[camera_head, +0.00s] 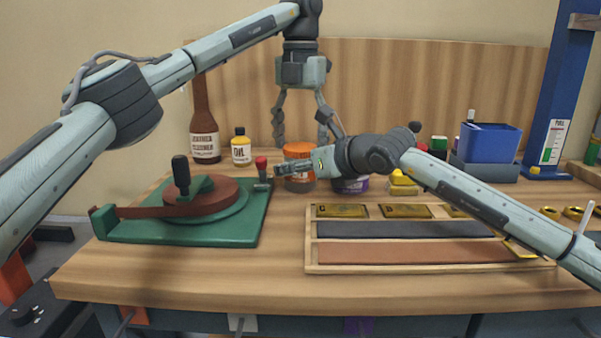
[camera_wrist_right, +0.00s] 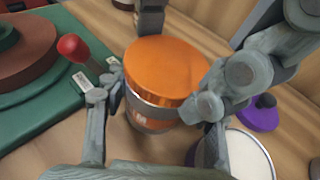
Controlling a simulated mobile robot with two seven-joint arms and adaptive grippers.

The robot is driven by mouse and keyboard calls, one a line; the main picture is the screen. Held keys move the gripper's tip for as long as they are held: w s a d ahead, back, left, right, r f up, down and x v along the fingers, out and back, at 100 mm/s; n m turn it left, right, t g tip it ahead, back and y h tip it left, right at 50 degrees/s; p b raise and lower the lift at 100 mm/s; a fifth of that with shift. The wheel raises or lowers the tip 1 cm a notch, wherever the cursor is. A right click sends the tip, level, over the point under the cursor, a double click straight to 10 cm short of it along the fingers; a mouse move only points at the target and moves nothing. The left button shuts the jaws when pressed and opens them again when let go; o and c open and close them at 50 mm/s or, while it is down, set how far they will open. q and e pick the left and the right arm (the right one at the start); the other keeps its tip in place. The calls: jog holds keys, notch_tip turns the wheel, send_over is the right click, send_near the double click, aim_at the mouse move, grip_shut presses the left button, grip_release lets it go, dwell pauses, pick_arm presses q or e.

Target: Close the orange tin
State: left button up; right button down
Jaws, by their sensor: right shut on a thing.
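The orange tin (camera_head: 299,184) stands on the bench, right of the green turntable base. Its orange lid (camera_wrist_right: 162,70) lies on top and covers the mouth; I cannot tell whether it is fully seated. My right gripper (camera_wrist_right: 150,108) is shut on the tin's body, one finger on each side below the lid. In the head view, my right gripper (camera_head: 292,168) comes in from the right and hides part of the tin. My left gripper (camera_head: 303,143) hangs above the tin, pointing down, its fingers spread wide and apart from the lid.
A red-knobbed tool (camera_wrist_right: 73,48) stands close left of the tin. An open purple tin (camera_head: 350,185) is close right, with a purple lid (camera_wrist_right: 258,114) near it. Bottles (camera_head: 204,135) stand at the back left. A wooden tray (camera_head: 430,269) lies front right; the front centre is clear.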

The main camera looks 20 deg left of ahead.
pick_arm(q)
jog(key=shift+o, duration=1.3)
notch_tip(320, 180, up, 8)
jog(key=shift+f, duration=0.25)
pick_arm(e)
jog(key=shift+c, duration=2.3)
grip_release()
jog(key=shift+d, duration=0.1)
jog(key=v, duration=1.2)
jog(key=shift+s, duration=0.1)
